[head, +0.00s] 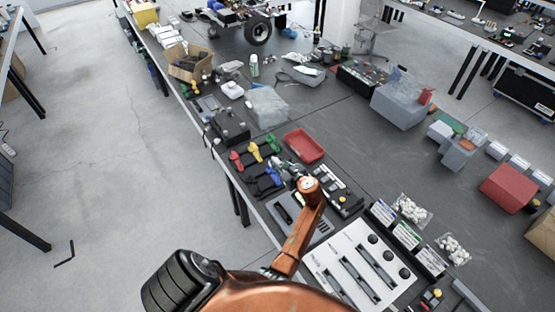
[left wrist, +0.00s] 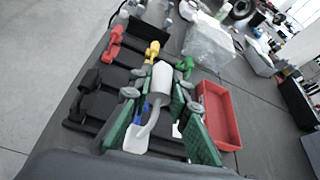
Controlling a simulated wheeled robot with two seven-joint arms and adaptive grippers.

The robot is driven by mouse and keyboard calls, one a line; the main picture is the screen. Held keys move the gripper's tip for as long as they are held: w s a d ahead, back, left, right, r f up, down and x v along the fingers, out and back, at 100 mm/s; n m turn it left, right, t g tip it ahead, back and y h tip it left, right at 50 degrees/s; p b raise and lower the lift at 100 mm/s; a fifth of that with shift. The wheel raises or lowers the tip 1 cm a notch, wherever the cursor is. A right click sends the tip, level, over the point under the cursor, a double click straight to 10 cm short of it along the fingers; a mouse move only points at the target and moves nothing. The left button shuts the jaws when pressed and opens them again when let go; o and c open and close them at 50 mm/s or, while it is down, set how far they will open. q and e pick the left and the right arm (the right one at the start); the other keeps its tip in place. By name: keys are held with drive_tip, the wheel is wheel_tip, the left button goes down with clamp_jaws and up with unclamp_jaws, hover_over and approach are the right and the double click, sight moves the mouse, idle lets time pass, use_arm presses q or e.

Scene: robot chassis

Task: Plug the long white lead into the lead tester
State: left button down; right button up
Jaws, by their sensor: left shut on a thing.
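My left gripper (head: 284,168) is over the bench beside a dark rack of coloured leads, partly hidden by my arm in the head view. In the left wrist view its green-padded fingers (left wrist: 156,104) are shut on the long white lead (left wrist: 161,78). The lead shows a pale cylindrical end, a curved grey section and a flat white end. I cannot clearly identify the lead tester; a black device with pale keys (head: 340,196) lies just right of the gripper in the head view. My right gripper is not in view.
Red (left wrist: 113,44), yellow (left wrist: 152,50) and green (left wrist: 184,65) leads sit on the black rack (left wrist: 82,126). A red tray (head: 304,145) is beside it. A white panel with sliders (head: 345,268) and label cards stand nearer.

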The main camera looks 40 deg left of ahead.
use_arm(q)
drive_tip(key=s+d+f+p, duration=0.1)
drive_tip(key=s+d+p, duration=0.6)
drive_tip(key=s+d, duration=0.3)
drive_tip(key=shift+s+d+f, duration=0.2)
drive_tip(key=shift+s+d, duration=0.1)
drive_tip(key=shift+d, duration=0.3)
drive_tip(key=shift+f+b, duration=1.2)
drive_tip(key=shift+f, duration=1.7)
drive_tip(key=shift+p, duration=0.95)
drive_tip(key=shift+f+b, duration=0.8)
drive_tip(key=shift+f, duration=0.35)
drive_tip(key=shift+f, duration=0.3)
